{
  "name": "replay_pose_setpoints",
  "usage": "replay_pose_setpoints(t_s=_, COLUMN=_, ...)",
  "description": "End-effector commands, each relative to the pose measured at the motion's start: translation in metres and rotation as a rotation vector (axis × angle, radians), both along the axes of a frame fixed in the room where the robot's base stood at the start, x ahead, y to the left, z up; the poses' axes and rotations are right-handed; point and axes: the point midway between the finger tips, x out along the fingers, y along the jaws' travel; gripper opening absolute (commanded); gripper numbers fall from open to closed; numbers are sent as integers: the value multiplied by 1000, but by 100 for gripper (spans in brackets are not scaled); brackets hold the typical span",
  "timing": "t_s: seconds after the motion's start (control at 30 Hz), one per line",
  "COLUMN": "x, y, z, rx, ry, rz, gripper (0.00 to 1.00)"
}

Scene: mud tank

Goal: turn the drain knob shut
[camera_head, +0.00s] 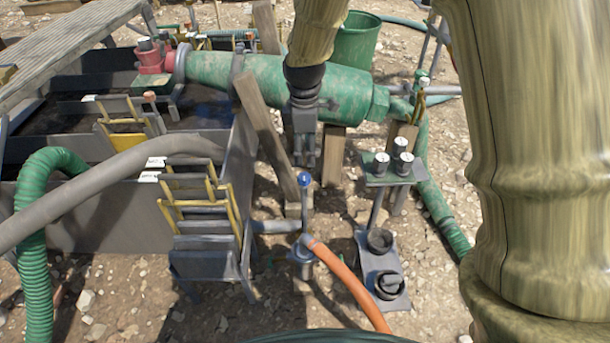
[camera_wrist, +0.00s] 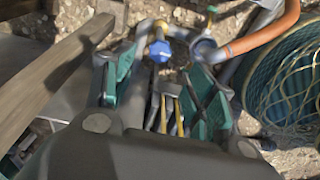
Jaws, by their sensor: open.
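The drain knob (camera_head: 305,179) is a small blue knob on top of a thin upright grey stem. The stem stands on the drain fitting (camera_head: 301,254), where the orange hose (camera_head: 348,283) joins. My gripper (camera_head: 304,163) points down just above the knob, open and apart from it as far as I can tell. In the wrist view the blue knob (camera_wrist: 160,51) shows beyond and between the green-padded fingers of my gripper (camera_wrist: 163,72). Nothing is held between the fingers. The exact gap to the knob is hard to judge.
A slanted wooden prop (camera_head: 264,138) stands close left of my gripper. The mud tank (camera_head: 100,220) is at left, with a big green pump cylinder (camera_head: 225,74) behind. A stand with several capped knobs (camera_head: 393,180) is at right. A netted green basket (camera_wrist: 290,80) is near the wrist.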

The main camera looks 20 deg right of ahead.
Motion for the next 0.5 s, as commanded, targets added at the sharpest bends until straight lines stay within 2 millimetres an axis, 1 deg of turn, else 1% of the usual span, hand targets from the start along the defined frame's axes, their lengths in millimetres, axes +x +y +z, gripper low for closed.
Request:
replay_pose_setpoints(t_s=0.03, x=-1, y=0, z=-13, rx=-1, ry=2, rz=0, gripper=56)
replay_pose_setpoints(t_s=0.2, x=-1, y=0, z=-42, rx=-1, ry=1, rz=-2, gripper=56)
replay_pose_setpoints(t_s=0.3, x=-1, y=-1, z=-58, rx=-2, ry=2, rz=-2, gripper=56)
replay_pose_setpoints(t_s=0.5, x=-1, y=-2, z=-81, rx=-1, ry=0, rz=-4, gripper=56)
